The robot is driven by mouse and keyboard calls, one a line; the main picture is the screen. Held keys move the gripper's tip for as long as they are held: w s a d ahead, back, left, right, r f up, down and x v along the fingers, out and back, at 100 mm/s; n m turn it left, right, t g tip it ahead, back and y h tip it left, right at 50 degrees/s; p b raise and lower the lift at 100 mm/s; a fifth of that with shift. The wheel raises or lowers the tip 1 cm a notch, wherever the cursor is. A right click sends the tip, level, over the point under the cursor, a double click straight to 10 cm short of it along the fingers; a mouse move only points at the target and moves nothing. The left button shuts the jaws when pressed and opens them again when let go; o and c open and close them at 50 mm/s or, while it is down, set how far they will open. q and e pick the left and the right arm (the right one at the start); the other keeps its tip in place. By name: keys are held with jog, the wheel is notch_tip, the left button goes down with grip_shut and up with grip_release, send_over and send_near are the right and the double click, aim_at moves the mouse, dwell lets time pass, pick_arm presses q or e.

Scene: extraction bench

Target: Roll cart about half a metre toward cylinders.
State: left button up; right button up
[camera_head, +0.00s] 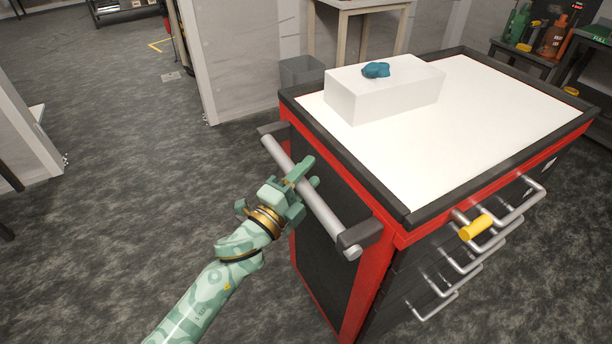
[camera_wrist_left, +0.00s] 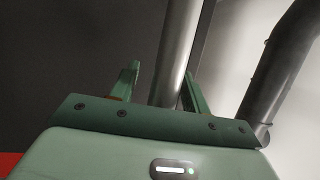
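The cart (camera_head: 365,190) is red and black with a white top and a dark rim, and stands at right in the head view. Its grey push bar (camera_head: 325,215) runs along its left end; the bar also shows in the wrist view (camera_wrist_left: 178,45). My left gripper (camera_head: 306,172) is at the middle of the bar. In the wrist view its fingers (camera_wrist_left: 160,82) are apart with the bar between them, nearer the right finger, with a gap on the left. Green and orange cylinders (camera_head: 553,38) stand at the far upper right. My right gripper is out of view.
A white block (camera_head: 385,95) with a teal lump (camera_head: 376,70) on it sits on the cart top. A yellow grip (camera_head: 475,228) is on a drawer handle. A grey bin (camera_head: 301,70) and a wooden table (camera_head: 356,8) stand behind the cart. Floor at left is clear.

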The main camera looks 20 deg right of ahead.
pick_arm(q)
jog(key=shift+s+a+r, duration=0.1)
jog(key=p+v, duration=0.3)
jog(key=v, duration=1.3)
jog(key=shift+p, duration=0.35)
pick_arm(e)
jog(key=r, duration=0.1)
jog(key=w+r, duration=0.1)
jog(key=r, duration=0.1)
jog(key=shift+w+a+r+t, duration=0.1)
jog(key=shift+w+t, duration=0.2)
